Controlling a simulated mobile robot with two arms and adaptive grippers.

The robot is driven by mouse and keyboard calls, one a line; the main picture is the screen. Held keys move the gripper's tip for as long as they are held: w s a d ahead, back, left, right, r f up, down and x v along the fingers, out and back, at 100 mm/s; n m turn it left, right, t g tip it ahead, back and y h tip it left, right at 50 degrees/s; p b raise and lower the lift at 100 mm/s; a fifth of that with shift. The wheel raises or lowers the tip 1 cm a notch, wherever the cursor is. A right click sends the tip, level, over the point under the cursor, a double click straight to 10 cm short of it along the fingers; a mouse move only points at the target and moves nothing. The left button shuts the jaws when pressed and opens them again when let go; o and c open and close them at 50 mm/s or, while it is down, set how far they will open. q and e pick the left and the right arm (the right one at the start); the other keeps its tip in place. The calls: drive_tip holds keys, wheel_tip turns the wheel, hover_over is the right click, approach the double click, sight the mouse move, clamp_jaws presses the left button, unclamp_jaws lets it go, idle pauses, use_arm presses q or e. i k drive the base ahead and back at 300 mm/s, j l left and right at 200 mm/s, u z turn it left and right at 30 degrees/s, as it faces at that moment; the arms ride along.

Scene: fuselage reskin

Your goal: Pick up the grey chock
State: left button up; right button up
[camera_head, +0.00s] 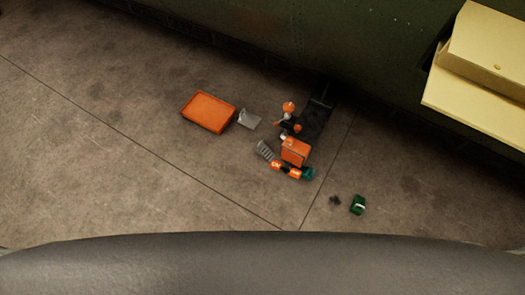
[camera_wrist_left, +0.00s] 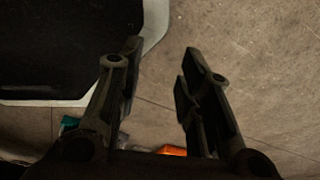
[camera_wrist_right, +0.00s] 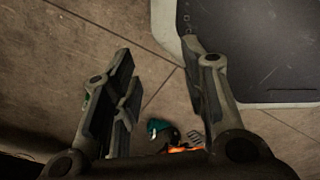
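A light grey, flat-looking piece (camera_head: 249,119) lies on the floor in the head view, just right of an orange tray or box. A darker grey ribbed piece (camera_head: 266,151) lies lower right of it, beside an orange block. I cannot tell for sure which of these is the grey chock. My left gripper (camera_wrist_left: 162,50) is open and empty in the left wrist view. My right gripper (camera_wrist_right: 156,50) is open and empty in the right wrist view. Neither gripper shows in the head view.
The orange tray (camera_head: 208,112), orange block (camera_head: 295,151), orange-and-teal item (camera_head: 287,170), black mat (camera_head: 316,118) and green object (camera_head: 358,205) lie on the floor. A dark green wall runs behind. A pale yellow structure (camera_head: 480,85) juts in at right. The left floor is clear.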

sight(261, 149)
drive_tip(key=i+j+z, duration=0.2)
drive_tip(key=z, duration=0.25)
drive_tip(key=i+j+z, duration=0.1)
drive_tip(key=j+z, duration=0.4)
drive_tip(key=i+j+z, duration=0.1)
drive_tip(key=j+z, duration=0.35)
drive_tip(key=l, duration=0.1)
